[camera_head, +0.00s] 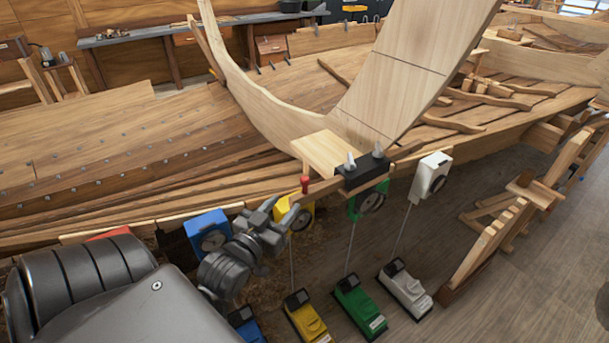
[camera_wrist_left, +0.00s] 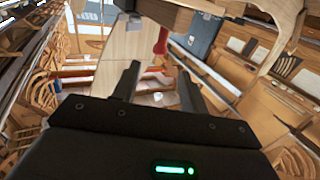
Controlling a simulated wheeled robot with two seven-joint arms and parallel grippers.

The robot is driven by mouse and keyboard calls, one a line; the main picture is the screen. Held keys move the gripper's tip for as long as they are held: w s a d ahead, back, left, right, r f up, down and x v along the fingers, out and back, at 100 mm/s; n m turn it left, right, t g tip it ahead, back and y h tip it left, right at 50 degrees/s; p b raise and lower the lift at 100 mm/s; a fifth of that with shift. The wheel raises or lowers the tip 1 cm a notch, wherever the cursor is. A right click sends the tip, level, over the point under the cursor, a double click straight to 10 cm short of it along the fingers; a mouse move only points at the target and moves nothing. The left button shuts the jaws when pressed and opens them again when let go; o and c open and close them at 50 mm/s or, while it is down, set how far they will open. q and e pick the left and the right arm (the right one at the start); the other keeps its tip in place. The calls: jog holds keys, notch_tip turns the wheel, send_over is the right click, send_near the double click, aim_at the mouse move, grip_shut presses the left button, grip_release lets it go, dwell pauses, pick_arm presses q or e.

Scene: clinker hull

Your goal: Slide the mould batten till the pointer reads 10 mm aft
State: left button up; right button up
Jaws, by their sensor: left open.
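A pale wooden board (camera_head: 328,152), which looks like the mould batten, lies at the foot of a tall curved wooden mould (camera_head: 392,75) on the hull's edge. A red knob (camera_head: 304,184) stands out below the board's near end. It also shows in the left wrist view (camera_wrist_left: 161,42), just beyond the fingertips. My left gripper (camera_head: 284,213) is open, below and left of the knob, in front of the yellow gauge; I see no contact with the knob. A black block (camera_head: 362,170) with grey knobs sits at the board's right end. I cannot read any pointer. My right gripper is not in view.
Blue (camera_head: 208,232), yellow (camera_head: 301,214), green (camera_head: 370,202) and white (camera_head: 432,177) dial gauges hang along the hull edge. Thin rods run down to coloured floor units, such as the green one (camera_head: 359,308).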

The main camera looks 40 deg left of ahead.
aim_at(302, 184)
pick_arm(q)
jog(key=w+b, duration=0.3)
jog(key=b, duration=0.1)
jog(key=w+a+b, duration=0.1)
jog(key=w+b, duration=0.1)
jog(key=shift+w+f, duration=0.35)
jog(key=w, duration=0.1)
jog(key=w+p, duration=0.1)
jog(key=w+r+p, duration=0.1)
jog(key=shift+w+a, duration=0.35)
jog(key=shift+w, duration=0.05)
jog(key=shift+w+a+f+p, duration=0.1)
jog(key=shift+w+f+p, duration=0.15)
jog(key=shift+w, duration=0.35)
jog(key=shift+c, duration=0.4)
grip_shut()
